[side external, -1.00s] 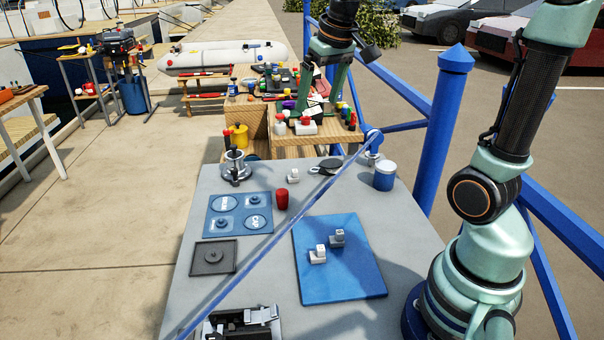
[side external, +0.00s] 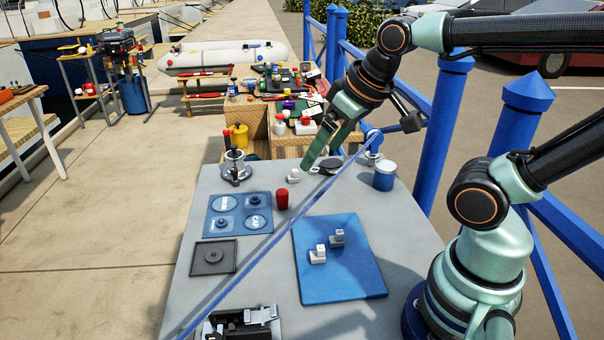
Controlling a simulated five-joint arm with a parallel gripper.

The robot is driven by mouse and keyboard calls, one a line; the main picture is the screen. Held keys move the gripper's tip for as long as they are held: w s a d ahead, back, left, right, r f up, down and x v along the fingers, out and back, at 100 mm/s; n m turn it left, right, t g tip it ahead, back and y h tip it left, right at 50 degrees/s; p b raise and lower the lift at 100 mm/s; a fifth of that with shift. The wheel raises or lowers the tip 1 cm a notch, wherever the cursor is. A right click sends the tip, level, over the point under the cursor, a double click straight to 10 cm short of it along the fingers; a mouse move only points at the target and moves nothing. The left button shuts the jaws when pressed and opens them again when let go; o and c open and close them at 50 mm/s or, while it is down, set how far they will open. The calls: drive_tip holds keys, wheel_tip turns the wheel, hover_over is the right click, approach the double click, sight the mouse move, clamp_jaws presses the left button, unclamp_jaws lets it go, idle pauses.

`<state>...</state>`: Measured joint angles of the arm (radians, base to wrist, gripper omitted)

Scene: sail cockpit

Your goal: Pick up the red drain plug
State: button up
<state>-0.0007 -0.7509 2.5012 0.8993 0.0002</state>
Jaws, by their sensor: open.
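The red drain plug (side external: 282,199) stands on the grey table (side external: 265,260), just right of the blue panel (side external: 239,214). It looks like a short red cylinder, and nothing covers it. My gripper (side external: 314,158) is open and empty. It points down and to the left from the upper right, above the back part of the table. In the picture it is above and to the right of the plug, clearly apart from it.
A small white fitting (side external: 293,176) sits behind the plug. A winch (side external: 235,168) stands back left and a blue-and-white can (side external: 384,176) back right. A blue mat (side external: 342,280) holds two small fittings. A blue line (side external: 262,237) crosses the view diagonally.

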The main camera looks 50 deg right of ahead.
idle(0.4)
drive_tip(key=c, duration=0.6)
